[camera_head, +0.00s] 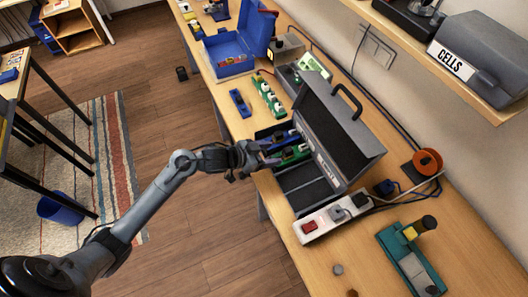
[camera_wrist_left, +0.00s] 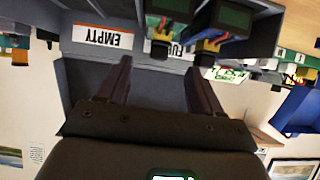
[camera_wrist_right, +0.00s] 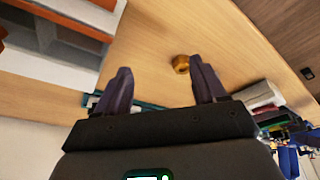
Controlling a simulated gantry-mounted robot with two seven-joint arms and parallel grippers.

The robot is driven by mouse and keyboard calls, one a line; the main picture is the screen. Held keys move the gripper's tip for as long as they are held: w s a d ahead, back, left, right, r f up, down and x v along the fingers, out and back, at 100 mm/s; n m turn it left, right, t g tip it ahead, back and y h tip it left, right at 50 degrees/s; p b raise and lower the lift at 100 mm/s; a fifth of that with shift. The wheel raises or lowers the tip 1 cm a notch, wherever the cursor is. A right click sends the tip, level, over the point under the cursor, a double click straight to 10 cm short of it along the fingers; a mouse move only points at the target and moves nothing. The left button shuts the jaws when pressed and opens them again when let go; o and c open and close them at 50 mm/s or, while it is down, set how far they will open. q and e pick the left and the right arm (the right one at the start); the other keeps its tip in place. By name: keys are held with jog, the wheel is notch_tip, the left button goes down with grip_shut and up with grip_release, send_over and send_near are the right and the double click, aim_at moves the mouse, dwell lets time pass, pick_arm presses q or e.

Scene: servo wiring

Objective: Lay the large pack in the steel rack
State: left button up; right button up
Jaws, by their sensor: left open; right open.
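A grey open metal case with a divided tray, the only steel rack-like thing I make out (camera_head: 308,193), stands on the bench. A blue pack (camera_head: 282,137) and a green pack (camera_head: 290,154) lie in its far compartment; the near ones look bare. I cannot tell which pack is the large one. In the left wrist view two dark packs with yellow plugs (camera_wrist_left: 208,46) hang at the top, beside labels EMPTY (camera_wrist_left: 103,37) and FULL. My left gripper (camera_head: 266,157) is open and empty at the case's left edge. My right gripper (camera_wrist_right: 158,88) is open and empty over the bench.
A blue pack (camera_head: 240,103) and a green row of blocks (camera_head: 267,94) lie behind the case. A blue open box (camera_head: 229,55) stands farther back. A white power strip (camera_head: 333,217) and a teal device (camera_head: 411,262) are in front. A shelf overhangs at right.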

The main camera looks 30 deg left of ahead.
jog(key=shift+r, duration=0.15)
jog(key=shift+a, duration=0.1)
pick_arm(q)
jog(key=s+f+n+g+y, duration=0.1)
jog(key=s+n+g+y, duration=0.1)
jog(key=s, duration=1.1)
jog(key=s+d+f+n+g+y, duration=0.1)
jog(key=s+g+y, duration=0.3)
jog(key=s, duration=0.9)
jog(key=shift+s+f+n+g, duration=0.3)
jog(key=shift+f+n+g, duration=0.1)
jog(key=shift+n, duration=0.3)
jog(key=shift+r, duration=0.1)
notch_tip(320, 180, up, 24)
jog(key=p, duration=2.3)
jog(key=shift+f+p, duration=0.2)
jog(key=shift+p, duration=0.2)
pick_arm(e)
notch_tip(320, 180, up, 24)
